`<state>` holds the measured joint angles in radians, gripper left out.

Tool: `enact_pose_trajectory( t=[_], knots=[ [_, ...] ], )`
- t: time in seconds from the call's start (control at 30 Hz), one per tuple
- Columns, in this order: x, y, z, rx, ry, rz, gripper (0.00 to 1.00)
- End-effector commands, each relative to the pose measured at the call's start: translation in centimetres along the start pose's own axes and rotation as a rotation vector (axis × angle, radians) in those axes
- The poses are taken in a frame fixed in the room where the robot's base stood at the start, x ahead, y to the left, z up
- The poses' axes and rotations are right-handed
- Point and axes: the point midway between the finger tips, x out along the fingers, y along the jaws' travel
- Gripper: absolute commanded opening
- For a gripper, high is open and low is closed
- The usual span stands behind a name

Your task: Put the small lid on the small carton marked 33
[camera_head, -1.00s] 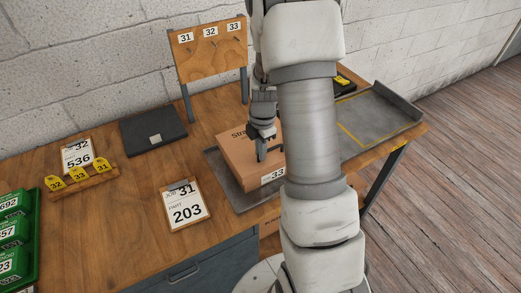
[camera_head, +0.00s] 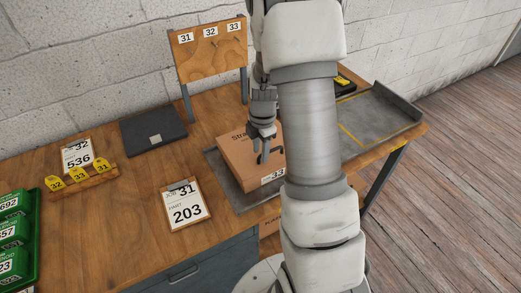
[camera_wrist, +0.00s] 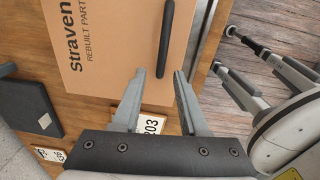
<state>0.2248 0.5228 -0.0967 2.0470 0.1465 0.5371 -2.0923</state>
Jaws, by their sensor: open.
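The small carton (camera_head: 273,179) marked 33 stands on a grey mat in the head view. The small brown lid (camera_head: 233,150) with printed lettering lies on top of it, and appears flat. In the wrist view the lid (camera_wrist: 105,45) fills the upper left, with its dark bar handle (camera_wrist: 165,42). My gripper (camera_head: 262,149) is open and empty just above the handle; the wrist view shows both fingertips (camera_wrist: 159,74) apart with the handle beyond them. My arm hides the carton's right side, so I cannot tell whether the lid is seated evenly all round.
The grey mat (camera_head: 240,198) lies under the carton. A job card (camera_head: 185,205) stands in front to its left, a dark flat case (camera_head: 153,132) behind. A peg board (camera_head: 211,55) stands at the back. A grey tray (camera_head: 380,115) is at right, green bins (camera_head: 14,240) far left.

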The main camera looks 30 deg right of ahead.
Motion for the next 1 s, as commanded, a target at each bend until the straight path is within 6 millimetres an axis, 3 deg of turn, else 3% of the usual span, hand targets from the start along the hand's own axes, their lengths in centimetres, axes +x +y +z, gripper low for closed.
enact_pose_trajectory(
  t=[0.4, 0.67, 0.83, 1.0],
  knots=[
    [-8.9, 0.1, 0.1, 0.0, -0.003, 0.008, 0.43],
    [-11.6, 0.0, 0.0, 0.004, -0.002, 0.006, 0.43],
    [-13.6, -0.6, -1.2, 0.1, -0.008, 0.034, 0.43],
    [-17.3, -2.2, -3.9, 0.33, -0.009, 0.1, 0.43]
  ],
)
